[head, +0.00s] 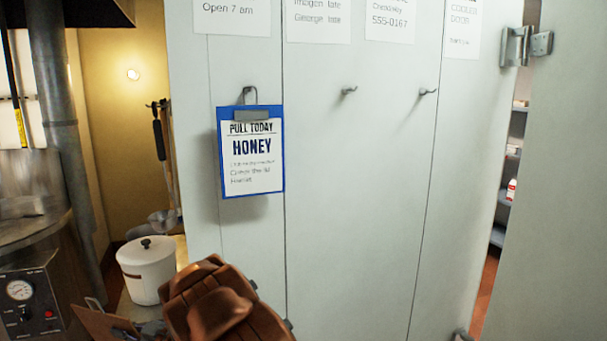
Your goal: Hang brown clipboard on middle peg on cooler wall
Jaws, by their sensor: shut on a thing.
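The white cooler wall (330,220) has three pegs in a row. The middle peg (349,91) is bare. A brown clipboard (100,322) shows only in part at the bottom left edge, low and tilted, with the rest cut off by the frame. My gripper (148,328) is partly hidden behind my copper-coloured arm, with a grey part showing beside the clipboard. It is shut on the clipboard, well below and left of the middle peg.
A blue clipboard (223,160) reading "PULL TODAY HONEY" hangs on the left peg. The right peg (428,92) is bare. A white lidded pot (146,275) and a steel kettle with a gauge (20,290) stand at left. The wall's hinge (527,46) is at right.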

